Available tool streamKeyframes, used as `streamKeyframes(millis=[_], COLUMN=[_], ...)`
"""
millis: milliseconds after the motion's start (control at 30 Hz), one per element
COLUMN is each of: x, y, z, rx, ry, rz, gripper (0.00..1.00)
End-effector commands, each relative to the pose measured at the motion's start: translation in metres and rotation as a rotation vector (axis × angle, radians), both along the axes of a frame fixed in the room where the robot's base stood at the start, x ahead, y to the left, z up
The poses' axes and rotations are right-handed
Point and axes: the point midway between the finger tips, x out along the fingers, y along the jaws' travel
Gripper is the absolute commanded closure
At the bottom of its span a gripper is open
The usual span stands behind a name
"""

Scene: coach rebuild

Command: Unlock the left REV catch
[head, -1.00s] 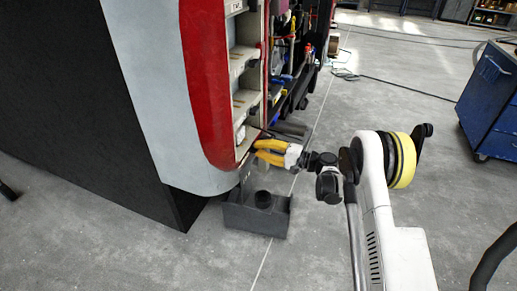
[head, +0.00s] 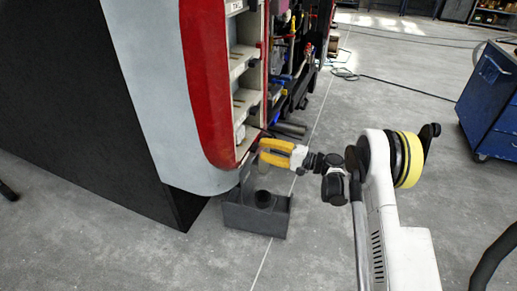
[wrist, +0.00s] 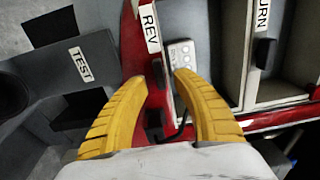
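My gripper (wrist: 160,80) has two curved yellow fingers, open with nothing between them. In the head view my gripper (head: 262,152) is by the lower end of the coach's red edge. In the wrist view a white REV label (wrist: 149,27) sits on the edge of a panel. A small black catch-like part (wrist: 157,73) lies below it, between the fingertips in the picture. A second black part (wrist: 153,120) sits closer to my palm on the red frame. I cannot tell which is the left REV catch, whether it is locked, or whether the fingers touch anything.
A TEST label (wrist: 81,64) is on a grey surface at left. A partly cut-off label ending "URN" (wrist: 263,17) has a black knob (wrist: 262,53) below it. A dark grey box (head: 240,218) stands under the coach end. A blue cabinet (head: 490,100) stands right; open floor lies between.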

Motion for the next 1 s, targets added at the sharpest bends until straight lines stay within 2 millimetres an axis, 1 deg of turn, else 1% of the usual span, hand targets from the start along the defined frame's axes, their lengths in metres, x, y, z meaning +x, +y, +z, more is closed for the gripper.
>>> streamKeyframes(millis=[33,200,300,400,500,600,1000], x=[-0.003,-0.017,-0.024,-0.029,-0.032,-0.034,-0.034], y=[-0.011,-0.049,-0.067,-0.081,-0.089,-0.093,-0.093], z=[0.0,0.0,0.0,0.0,0.0,0.0,0.0], rx=[0.0,0.0,0.0,0.0,0.0,0.0,0.0], ry=[0.0,0.0,0.0,0.0,0.0,0.0,0.0], rz=[-0.003,-0.003,-0.002,-0.002,-0.001,0.0,0.0], gripper=[0.67,0.67,0.67,0.67,0.67,0.67,0.67])
